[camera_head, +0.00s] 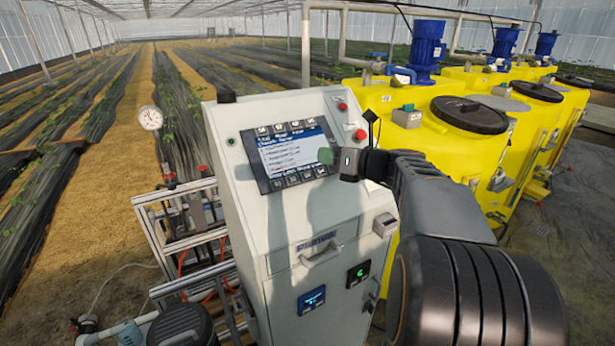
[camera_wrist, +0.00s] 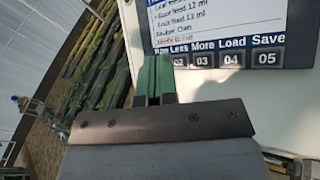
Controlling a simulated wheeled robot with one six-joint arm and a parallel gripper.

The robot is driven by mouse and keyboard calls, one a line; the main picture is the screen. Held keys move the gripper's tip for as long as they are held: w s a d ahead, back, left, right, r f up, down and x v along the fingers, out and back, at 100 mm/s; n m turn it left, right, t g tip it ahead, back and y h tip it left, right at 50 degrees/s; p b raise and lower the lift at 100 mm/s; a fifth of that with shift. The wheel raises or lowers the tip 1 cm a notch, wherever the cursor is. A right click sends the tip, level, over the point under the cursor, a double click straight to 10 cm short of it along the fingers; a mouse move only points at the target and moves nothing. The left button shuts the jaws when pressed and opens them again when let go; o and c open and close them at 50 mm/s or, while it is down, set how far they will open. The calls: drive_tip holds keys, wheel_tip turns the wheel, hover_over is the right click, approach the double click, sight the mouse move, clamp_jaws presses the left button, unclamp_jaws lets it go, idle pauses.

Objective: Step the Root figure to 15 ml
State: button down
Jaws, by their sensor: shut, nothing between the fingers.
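The control panel's screen (camera_head: 290,152) sits on the sloped front of a grey-white cabinet, with a text list on it. In the head view my gripper (camera_head: 326,156) is at the screen's right edge; contact cannot be told.
Red buttons (camera_head: 360,134) are on the cabinet's right side, near my wrist. A handle and small displays (camera_head: 311,299) sit lower. Yellow tanks (camera_head: 400,110) with blue motors stand to the right. A gauge (camera_head: 150,118) and pipework are at left.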

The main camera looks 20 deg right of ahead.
drive_tip(key=b, duration=0.3)
approach(299, 167)
drive_tip(key=w+a+r, duration=0.2)
drive_tip(key=a, duration=0.1)
drive_tip(key=shift+w+d+f+b, duration=0.1)
drive_tip(key=shift+w+f+b, duration=0.3)
drive_tip(key=shift+w+f, duration=0.3)
drive_tip(key=shift+f, duration=0.2)
idle(1.2)
drive_tip(key=shift+w+f, duration=0.2)
drive_tip(key=shift+w, duration=0.05)
drive_tip(key=shift+w+f, duration=0.25)
idle(0.9)
drive_tip(key=shift+s+r, duration=0.1)
drive_tip(key=shift+r, duration=0.05)
drive_tip(key=shift+s+r+p, duration=0.35)
drive_tip(key=shift+s+r, duration=0.05)
drive_tip(key=shift+s, duration=0.05)
idle(0.5)
